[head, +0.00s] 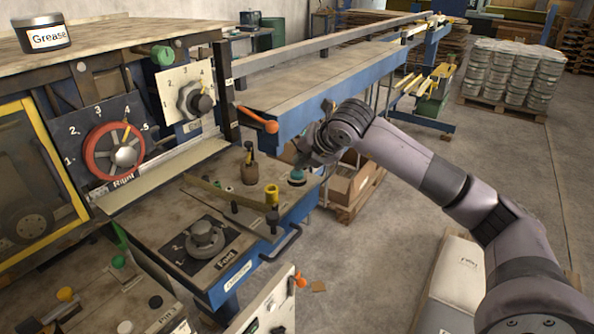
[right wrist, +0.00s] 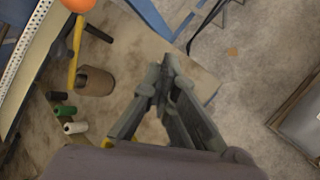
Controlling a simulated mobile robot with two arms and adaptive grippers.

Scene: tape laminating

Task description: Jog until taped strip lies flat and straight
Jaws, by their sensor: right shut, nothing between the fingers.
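My right gripper (head: 308,158) is shut and empty, reaching in from the right just above a teal-green push button (head: 297,176) at the corner of the machine's small front table (head: 165,215). I cannot tell whether the fingertips touch the button. In the right wrist view the closed fingers (right wrist: 168,68) point down over the table's corner, and the button does not show there. No taped strip can be made out; a narrow brown bar (head: 222,194) crosses the small table. My left gripper is not in view.
A Feed dial (head: 205,238), a brown pot (head: 249,172) and a yellow-topped post (head: 272,194) stand on the small table. A red-rimmed wheel (head: 115,150) and an orange-knobbed lever (head: 258,122) are nearby. A box (head: 350,186) sits below right.

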